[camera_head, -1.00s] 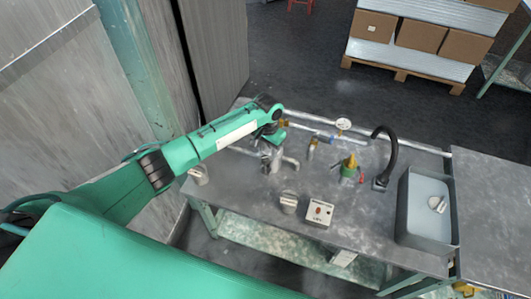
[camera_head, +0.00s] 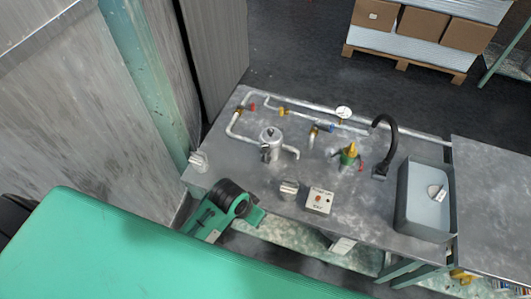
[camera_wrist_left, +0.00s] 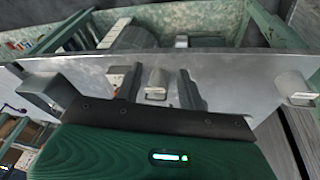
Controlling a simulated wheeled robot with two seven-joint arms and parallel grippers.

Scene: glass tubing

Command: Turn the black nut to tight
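A metal cylinder (camera_head: 270,139) stands on the grey workbench, with small dark fittings (camera_head: 266,153) on its front side. I cannot tell for sure whether one of these is the black nut; they are too small. My left arm (camera_head: 228,203) shows at the bench's front left edge in the head view, its fingertips not distinguishable there. In the left wrist view my left gripper (camera_wrist_left: 160,88) has its two dark fingers apart, with nothing held. A pale block-like knob (camera_wrist_left: 156,82) appears between the fingers, beyond them. My right gripper is not in view.
Pipes with red, yellow and blue fittings run along the back. A green valve (camera_head: 349,155), a black curved hose (camera_head: 389,135), a grey basin (camera_head: 405,205), a white control box (camera_head: 319,201) and pale knobs (camera_head: 289,188) stand on the bench. Its front left has some clear room.

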